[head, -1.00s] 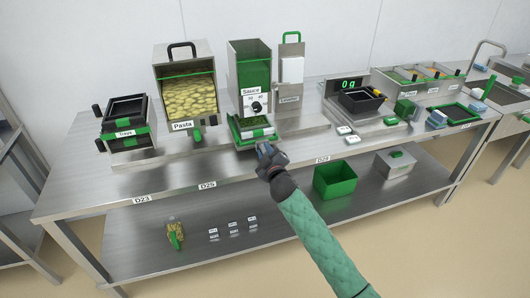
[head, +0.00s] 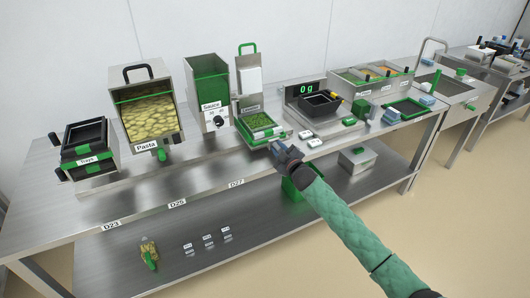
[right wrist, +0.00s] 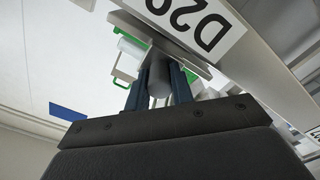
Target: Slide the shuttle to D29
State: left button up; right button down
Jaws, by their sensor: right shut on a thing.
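The shuttle (head: 262,130), a grey carriage with a green-framed tray, sits on the bench rail in front of the sauce and loader dispensers. My right gripper (head: 286,152) is at its front side. In the right wrist view my right gripper (right wrist: 158,88) is shut on a grey cylindrical handle (right wrist: 159,76). A white label (right wrist: 192,22) there starts with D2; its last character is cut off. In the head view the labels D23 (head: 111,225), D25 (head: 177,203) and D27 (head: 237,183) run along the front edge, left of my gripper. No D29 label is readable.
Trays (head: 84,145), the pasta dispenser (head: 148,108), the sauce dispenser (head: 207,92) and the loader (head: 248,82) line the back. A scale reading 0 g (head: 306,90) and small white blocks (head: 314,142) are to the right. The front bench strip by D25 is clear.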

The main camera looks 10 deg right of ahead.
jog(key=shift+w+d, duration=0.2)
jog(key=shift+d, duration=0.4)
jog(key=shift+w+d, duration=0.2)
jog(key=shift+d, duration=0.55)
jog(key=c, duration=1.4)
grip_release()
jog(key=shift+c, duration=0.2)
jog(key=shift+o, duration=1.2)
jog(key=shift+d, duration=0.1)
